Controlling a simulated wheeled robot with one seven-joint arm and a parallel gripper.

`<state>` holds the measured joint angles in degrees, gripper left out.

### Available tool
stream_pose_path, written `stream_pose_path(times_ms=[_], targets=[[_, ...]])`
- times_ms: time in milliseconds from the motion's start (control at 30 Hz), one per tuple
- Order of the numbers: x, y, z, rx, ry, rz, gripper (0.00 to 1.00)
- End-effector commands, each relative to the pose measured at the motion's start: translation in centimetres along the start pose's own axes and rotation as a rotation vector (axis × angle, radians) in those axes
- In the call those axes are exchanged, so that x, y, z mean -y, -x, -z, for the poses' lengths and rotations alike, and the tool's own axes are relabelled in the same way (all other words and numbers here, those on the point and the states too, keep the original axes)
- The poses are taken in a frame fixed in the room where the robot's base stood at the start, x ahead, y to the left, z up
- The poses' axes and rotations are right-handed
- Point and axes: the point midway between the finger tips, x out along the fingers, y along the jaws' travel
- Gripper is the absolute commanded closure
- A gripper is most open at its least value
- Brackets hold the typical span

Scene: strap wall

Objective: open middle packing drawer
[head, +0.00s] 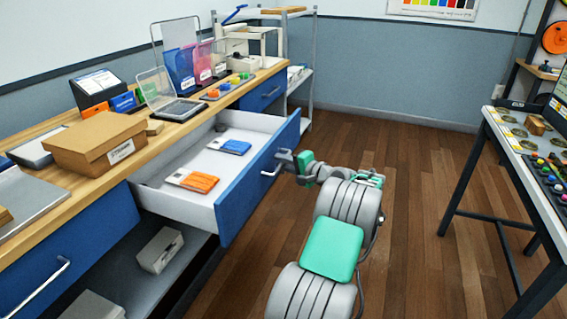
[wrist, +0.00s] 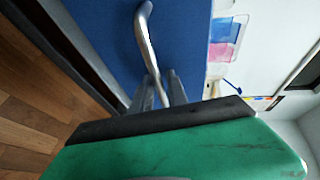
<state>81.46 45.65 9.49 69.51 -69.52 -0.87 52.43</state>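The middle packing drawer (head: 245,199) has a blue front and a white inside, and it stands pulled well out from the bench. An orange-and-white packet (head: 194,180) and a blue-and-white packet (head: 230,146) lie in it. Its metal bar handle (head: 268,173) is on the front and also shows in the wrist view (wrist: 146,30). My gripper (head: 283,160) is at the handle; in the wrist view its fingers (wrist: 158,88) lie on both sides of the bar and look closed on it. The fingertips' exact contact is partly hidden.
A closed blue drawer (head: 70,258) is at the left and another (head: 262,93) at the far end. The wooden benchtop (head: 142,149) carries a cardboard box (head: 97,143) and bins. A second table (head: 507,150) stands at right. Wooden floor (head: 400,190) between is clear.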

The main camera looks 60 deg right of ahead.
Motion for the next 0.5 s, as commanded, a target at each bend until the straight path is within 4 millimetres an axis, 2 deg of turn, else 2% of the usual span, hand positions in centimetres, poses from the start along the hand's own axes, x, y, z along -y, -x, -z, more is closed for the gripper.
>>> stream_pose_path(times_ms=[167, 400, 500], targets=[[0.0, 0.8, 0.1, -0.002, -0.002, 0.0, 0.81], [0.1, 5.7, 0.2, -0.005, -0.002, 0.0, 0.81], [0.0, 7.2, 0.2, -0.004, -0.001, -0.001, 0.81]])
